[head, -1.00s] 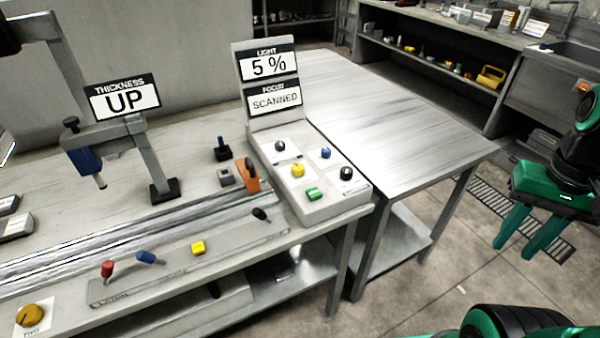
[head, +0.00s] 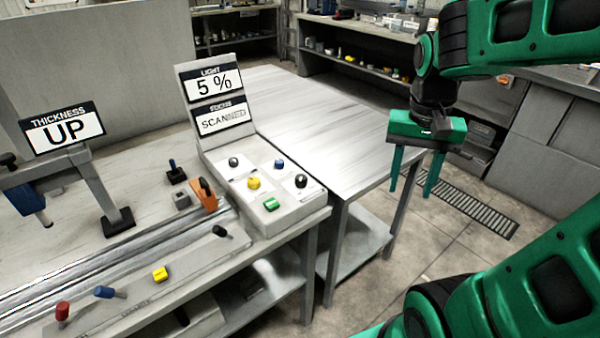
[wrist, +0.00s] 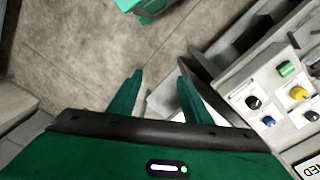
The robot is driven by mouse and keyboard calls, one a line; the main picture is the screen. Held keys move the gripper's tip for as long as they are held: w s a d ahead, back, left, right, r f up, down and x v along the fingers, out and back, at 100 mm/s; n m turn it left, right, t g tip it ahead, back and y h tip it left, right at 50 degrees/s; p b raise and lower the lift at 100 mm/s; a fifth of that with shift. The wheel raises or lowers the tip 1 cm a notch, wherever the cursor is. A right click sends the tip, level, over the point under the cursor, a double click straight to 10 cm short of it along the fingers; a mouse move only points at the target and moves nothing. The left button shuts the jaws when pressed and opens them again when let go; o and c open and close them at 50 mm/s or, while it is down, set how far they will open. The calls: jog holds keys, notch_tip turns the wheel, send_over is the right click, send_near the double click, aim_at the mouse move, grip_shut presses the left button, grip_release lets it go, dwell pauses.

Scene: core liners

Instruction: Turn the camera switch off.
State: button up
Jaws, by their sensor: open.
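I cannot read which one is the camera switch. Signs above it read "LIGHT 5 %" and "SCANNED". The box also shows at the right of the wrist view (wrist: 279,125). My green gripper (head: 412,192) is open and empty, right of the box and apart from it, fingers pointing down.
A bare metal table (head: 320,120) stands beside the bench. A rail on the bench carries a red knob (head: 62,311), a blue knob (head: 104,292), a yellow knob (head: 160,274) and a black lever (head: 220,231). An orange-handled piece (head: 206,194) stands left of the box.

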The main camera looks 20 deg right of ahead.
jog(key=w+a+r+m, duration=0.1)
jog(key=w+a, duration=0.3)
jog(key=w, duration=0.3)
jog(key=w+a+m, duration=0.1)
jog(key=w+a, duration=0.2)
jog(key=w, duration=0.4)
jog(key=m, duration=0.1)
send_over(301, 176)
jog(key=shift+y, duration=0.3)
notch_tip(301, 176, down, 11)
jog(key=shift+a, duration=0.1)
jog(key=c, duration=1)
jog(key=shift+d, duration=0.2)
jog(key=shift+c, duration=0.2)
jog(key=shift+a+r, duration=0.1)
